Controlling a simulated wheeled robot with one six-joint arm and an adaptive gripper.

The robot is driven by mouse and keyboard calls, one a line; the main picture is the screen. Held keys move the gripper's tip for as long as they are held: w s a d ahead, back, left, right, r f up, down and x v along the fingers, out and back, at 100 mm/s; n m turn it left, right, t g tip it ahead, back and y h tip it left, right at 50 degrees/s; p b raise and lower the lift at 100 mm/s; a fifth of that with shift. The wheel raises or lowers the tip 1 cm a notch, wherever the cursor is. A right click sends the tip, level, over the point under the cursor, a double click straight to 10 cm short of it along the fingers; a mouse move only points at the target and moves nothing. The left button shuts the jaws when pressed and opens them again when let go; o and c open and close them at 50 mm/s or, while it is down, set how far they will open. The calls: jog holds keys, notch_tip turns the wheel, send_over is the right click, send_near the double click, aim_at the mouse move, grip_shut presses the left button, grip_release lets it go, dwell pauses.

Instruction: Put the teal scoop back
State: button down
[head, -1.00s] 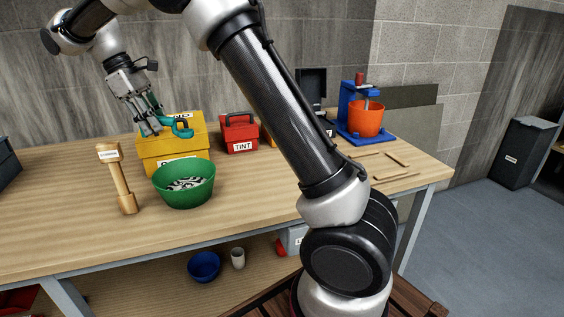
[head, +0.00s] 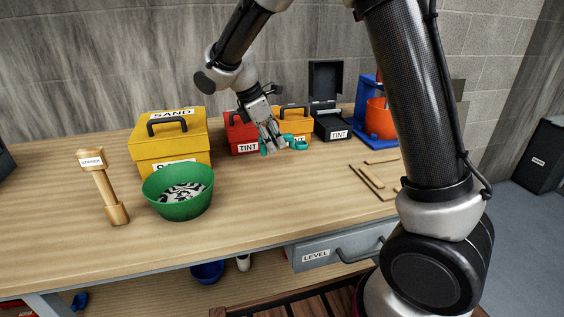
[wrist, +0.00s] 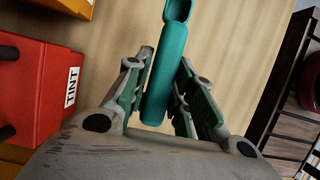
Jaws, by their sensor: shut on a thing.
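The teal scoop (wrist: 168,65) is between the fingers of my gripper (wrist: 160,100) in the wrist view, and the fingers are shut on its handle. In the head view my gripper (head: 275,145) is over the table in front of the tint boxes, with the scoop (head: 298,144) showing at its right. The red tint box (head: 240,134) is just behind and left of my gripper. An orange tint box (head: 294,118) is behind it. A black tint box (head: 338,127) with its lid raised stands to the right. The yellow sand box (head: 170,145) is shut at the left.
A green bowl (head: 180,203) with black and white pieces stands in front of the sand box. A wooden tamper-like tool (head: 108,190) stands upright left of it.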

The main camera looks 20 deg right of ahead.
jog(key=shift+a+f, duration=0.1)
jog(key=shift+f, duration=3)
jog(key=shift+f, duration=0.15)
jog(key=c, duration=1.2)
grip_release()
jog(key=v, duration=1.2)
jog(key=s+d+r+m+y, duration=0.1)
jog(key=s+d+r+m, duration=0.35)
jog(key=d, duration=0.25)
jog(key=s+d+r+m+y, duration=0.25)
jog(key=s+d+m, duration=0.2)
jog(key=d, duration=0.25)
jog(key=s+d+m+t, duration=0.2)
jog(key=s+d+m, duration=0.2)
jog(key=s, duration=0.4)
jog(key=s+d+m+t, duration=0.2)
jog(key=s+d+m, duration=0.2)
jog(key=s, duration=0.5)
jog(key=shift+d+f+m+y, duration=0.25)
jog(key=shift+d+m+y, duration=0.2)
jog(key=shift+m, duration=0.15)
